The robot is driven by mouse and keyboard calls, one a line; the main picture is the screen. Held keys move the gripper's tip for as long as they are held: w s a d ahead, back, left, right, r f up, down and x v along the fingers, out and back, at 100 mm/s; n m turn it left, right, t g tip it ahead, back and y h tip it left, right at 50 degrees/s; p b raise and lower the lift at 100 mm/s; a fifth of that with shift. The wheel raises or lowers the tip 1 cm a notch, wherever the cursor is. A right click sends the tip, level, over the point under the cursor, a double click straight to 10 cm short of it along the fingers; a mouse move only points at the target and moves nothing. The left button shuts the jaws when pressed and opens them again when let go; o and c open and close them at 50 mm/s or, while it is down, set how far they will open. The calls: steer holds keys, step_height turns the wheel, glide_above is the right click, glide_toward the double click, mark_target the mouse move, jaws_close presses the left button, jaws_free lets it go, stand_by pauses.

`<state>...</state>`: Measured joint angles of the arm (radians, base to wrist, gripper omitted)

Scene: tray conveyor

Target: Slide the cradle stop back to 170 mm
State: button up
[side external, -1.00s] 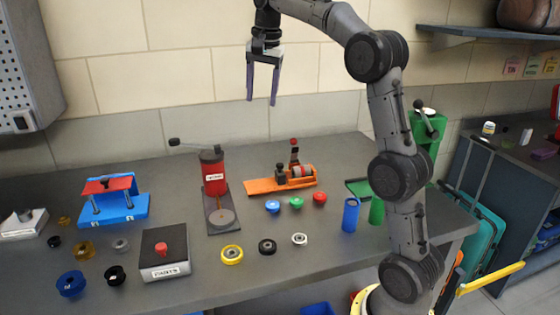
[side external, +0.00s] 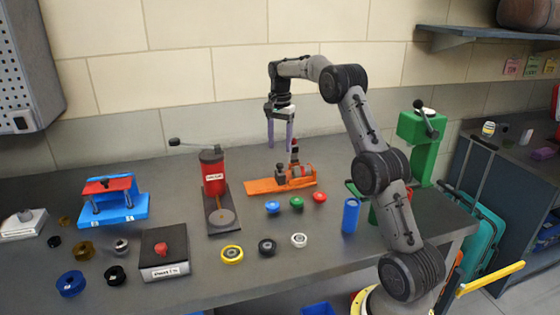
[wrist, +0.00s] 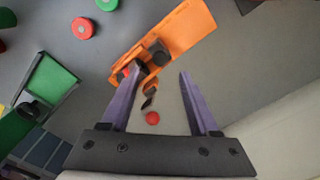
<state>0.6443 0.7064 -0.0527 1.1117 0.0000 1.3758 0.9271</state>
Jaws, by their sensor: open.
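A lever with a red knob (wrist: 152,118) rises from the cradle's end and shows between my fingers. My gripper (side external: 280,148) is open and empty, pointing down above the cradle; its purple fingers straddle the lever in the wrist view (wrist: 160,70). I cannot read any scale.
A red press (side external: 213,170) stands left of the cradle. Blue, green and red caps (side external: 297,202) lie in front of it. A blue cylinder (side external: 351,216) and a green press (side external: 424,150) stand to the right. The bench left of the cradle's end is narrow.

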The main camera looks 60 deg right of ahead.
mark_target(280, 164)
step_height(280, 164, down, 7)
steer(key=shift+r, duration=0.2)
jaws_close()
stand_by(0.4)
steer(key=shift+r, duration=0.1)
stand_by(1.0)
